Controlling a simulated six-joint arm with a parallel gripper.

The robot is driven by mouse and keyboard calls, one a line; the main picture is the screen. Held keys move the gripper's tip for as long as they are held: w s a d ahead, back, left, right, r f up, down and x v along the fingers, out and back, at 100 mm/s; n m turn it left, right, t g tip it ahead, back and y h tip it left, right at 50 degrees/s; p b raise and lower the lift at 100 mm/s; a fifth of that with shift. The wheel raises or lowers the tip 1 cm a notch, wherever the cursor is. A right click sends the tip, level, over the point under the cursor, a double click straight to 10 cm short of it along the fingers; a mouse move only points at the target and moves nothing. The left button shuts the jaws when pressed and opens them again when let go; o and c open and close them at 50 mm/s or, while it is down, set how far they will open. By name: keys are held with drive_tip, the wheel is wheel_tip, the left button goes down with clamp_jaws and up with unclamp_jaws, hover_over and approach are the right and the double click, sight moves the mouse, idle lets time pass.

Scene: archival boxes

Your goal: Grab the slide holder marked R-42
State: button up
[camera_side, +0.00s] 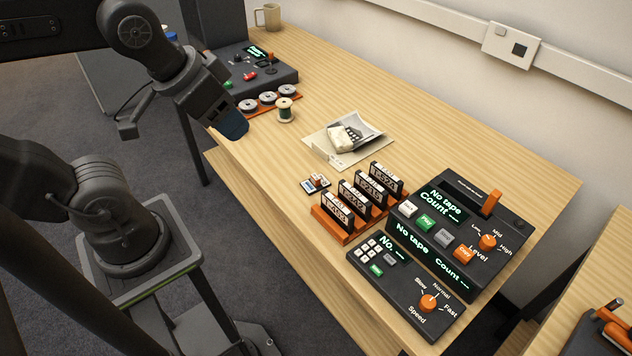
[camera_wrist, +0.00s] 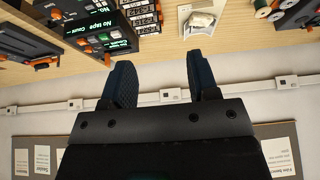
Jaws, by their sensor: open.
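Several black slide holders with white labels stand upright in a row in an orange rack (camera_side: 342,238) near the front edge of the table. The labels are too small to read surely, so I cannot tell which is R-42. The nearest slide holder (camera_side: 337,208) and the farthest slide holder (camera_side: 387,180) mark the row's ends. The row also shows at the top of the wrist view, with one slide holder (camera_wrist: 145,20) there. My gripper (camera_side: 236,130) is open and empty, up and left of the rack, well apart from it. Its two blue fingers (camera_wrist: 162,82) show in the wrist view.
Dark tape consoles (camera_side: 455,225) with knobs stand right of the rack. Another console (camera_side: 262,85) and a mug (camera_side: 268,17) stand farther back.

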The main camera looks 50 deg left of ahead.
drive_tip(key=shift+c, duration=0.7)
drive_tip(key=n+g, duration=0.6)
drive_tip(key=n, duration=1.1)
hover_over(314, 174)
wheel_tip(314, 174, down, 15)
wheel_tip(314, 174, down, 14)
drive_tip(key=shift+r, duration=0.1)
drive_tip(key=shift+c, duration=0.4)
